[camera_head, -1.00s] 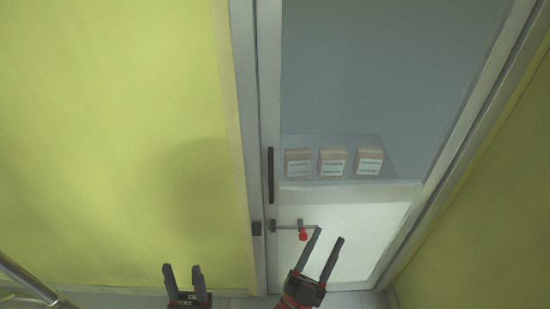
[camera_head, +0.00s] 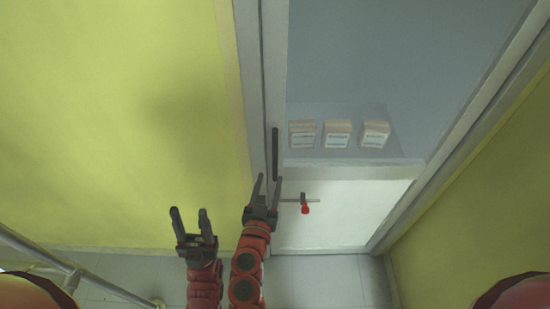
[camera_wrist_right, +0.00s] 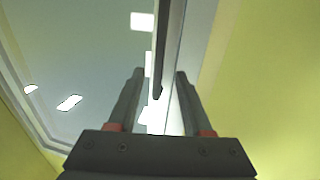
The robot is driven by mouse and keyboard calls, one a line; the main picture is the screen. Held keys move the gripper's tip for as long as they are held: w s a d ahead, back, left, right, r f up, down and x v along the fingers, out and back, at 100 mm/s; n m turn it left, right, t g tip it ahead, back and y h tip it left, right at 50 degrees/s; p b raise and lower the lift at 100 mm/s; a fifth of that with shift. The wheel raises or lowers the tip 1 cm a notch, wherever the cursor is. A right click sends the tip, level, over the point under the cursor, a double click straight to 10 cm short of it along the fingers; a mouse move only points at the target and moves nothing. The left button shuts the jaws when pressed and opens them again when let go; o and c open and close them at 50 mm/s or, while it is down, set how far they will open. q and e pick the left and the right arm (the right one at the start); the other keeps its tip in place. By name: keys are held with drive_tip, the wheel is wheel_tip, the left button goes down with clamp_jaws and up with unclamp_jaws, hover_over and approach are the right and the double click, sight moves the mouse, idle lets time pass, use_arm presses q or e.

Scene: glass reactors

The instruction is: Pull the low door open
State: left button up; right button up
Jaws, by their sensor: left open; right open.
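The low door has a white lower panel (camera_head: 345,215) and a grey-blue upper part, and it looks closed in its frame. A dark vertical bar handle (camera_head: 275,155) is at its left edge. Below the handle is a thin horizontal latch bar with a red-tipped knob (camera_head: 305,209). My right gripper (camera_head: 269,178) is open and empty, at the lower end of the handle. In the right wrist view, the handle (camera_wrist_right: 160,60) appears between its open fingers (camera_wrist_right: 159,73); I cannot tell how deep. My left gripper (camera_head: 189,210) is open and empty in front of the yellow wall.
Several-sided pale boxes (camera_head: 337,134) stand in a row behind the door's upper part. A yellow wall (camera_head: 110,120) is at left, another (camera_head: 470,190) at right. A metal rail (camera_head: 70,270) is at lower left. Grey floor (camera_head: 320,280) is clear below the door.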

sight(275, 163)
drive_tip(key=w, duration=0.2)
drive_tip(key=w+d, duration=0.1)
drive_tip(key=w, duration=0.2)
drive_tip(key=w+p, duration=0.1)
drive_tip(key=w, duration=0.1)
drive_tip(key=shift+w+d, duration=0.35)
drive_tip(key=shift+w, duration=0.05)
clamp_jaws()
idle(0.9)
